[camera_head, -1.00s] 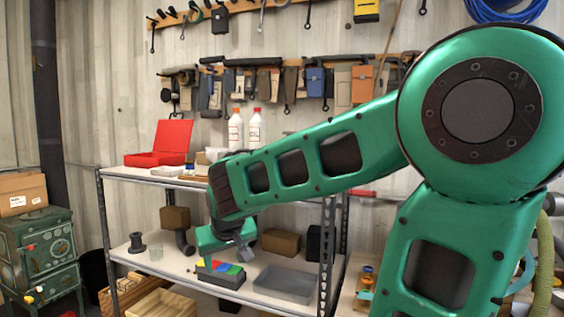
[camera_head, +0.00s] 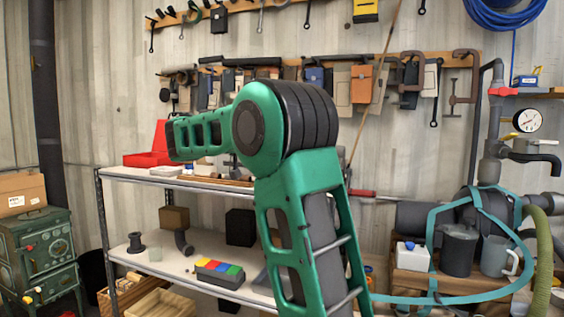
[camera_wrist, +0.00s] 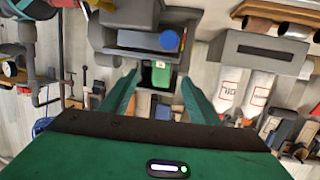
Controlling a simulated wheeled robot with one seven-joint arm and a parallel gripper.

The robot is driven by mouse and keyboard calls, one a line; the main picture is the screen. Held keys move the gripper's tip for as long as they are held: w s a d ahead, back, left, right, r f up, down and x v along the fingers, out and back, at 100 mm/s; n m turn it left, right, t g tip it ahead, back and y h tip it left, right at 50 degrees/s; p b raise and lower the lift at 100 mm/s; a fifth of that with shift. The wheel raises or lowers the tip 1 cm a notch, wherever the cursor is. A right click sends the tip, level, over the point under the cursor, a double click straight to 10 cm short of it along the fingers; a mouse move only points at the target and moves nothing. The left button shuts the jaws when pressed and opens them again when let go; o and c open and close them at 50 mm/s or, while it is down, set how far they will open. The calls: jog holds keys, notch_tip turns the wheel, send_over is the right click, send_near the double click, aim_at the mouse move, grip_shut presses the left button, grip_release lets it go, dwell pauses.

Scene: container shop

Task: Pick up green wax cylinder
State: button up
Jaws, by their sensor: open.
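In the wrist view, the two teal fingers of my gripper (camera_wrist: 160,78) stand apart with no contact visible on anything. A small green shape (camera_wrist: 160,72) shows in the gap between the fingertips, farther off. It may be the green wax cylinder, but its form is too small to be sure. A blue round end (camera_wrist: 170,40) shows just above it in the picture. In the head view, my arm covers the middle of the top shelf, so neither my gripper nor the green wax cylinder can be made out there.
The metal shelf unit (camera_head: 101,207) holds an open red case (camera_head: 150,155) on top. A box with coloured tops (camera_head: 219,272) sits on its lower shelf. White bottles (camera_wrist: 229,92) show upside down at right in the wrist view. Pipes and hoses (camera_head: 540,255) crowd the right side.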

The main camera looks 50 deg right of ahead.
jog(key=shift+x, duration=3.65)
jog(key=shift+a+f, duration=0.1)
jog(key=shift+f, duration=0.05)
grip_shut()
